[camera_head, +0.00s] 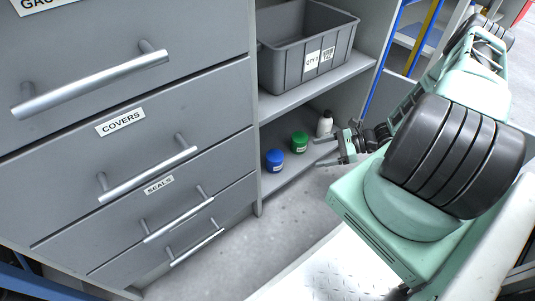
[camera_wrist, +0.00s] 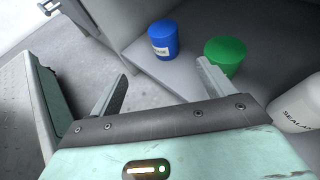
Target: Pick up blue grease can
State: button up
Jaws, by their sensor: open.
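The blue grease can (camera_head: 274,160) stands upright on the low shelf of the grey cabinet, near the shelf's front edge. It also shows in the wrist view (camera_wrist: 163,39), with a small white label, beyond my fingertips. My gripper (camera_head: 328,152) is at the right of the cans in the head view, just in front of the shelf. In the wrist view my gripper (camera_wrist: 162,82) has its two fingers spread apart with nothing between them. The blue can is clear of both fingers. The right finger lies close to the green can (camera_wrist: 225,54) in that picture.
The green can (camera_head: 299,142) stands right of the blue one, and a white bottle (camera_head: 324,123) marked as sealant (camera_wrist: 298,105) stands beyond it. A grey bin (camera_head: 306,55) sits on the shelf above. Drawers with bar handles (camera_head: 150,180) flank the left. Floor in front is clear.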

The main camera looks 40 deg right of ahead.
jog(key=b, duration=0.6)
send_near(275, 160)
jog(key=w+a+f, duration=0.1)
jog(key=w+f, duration=0.1)
jog(key=f, duration=0.1)
jog(key=w+a+f, duration=0.1)
jog(key=w, duration=0.1)
jog(key=shift+a+f, duration=0.25)
jog(key=shift+a, duration=0.1)
jog(key=b+x, duration=0.4)
jog(key=x, duration=0.1)
jog(key=shift+w+d+f, duration=0.15)
jog(key=shift+w+d, duration=0.1)
jog(key=shift+w, duration=0.05)
jog(key=shift+c, duration=0.3)
jog(key=c, duration=1.1)
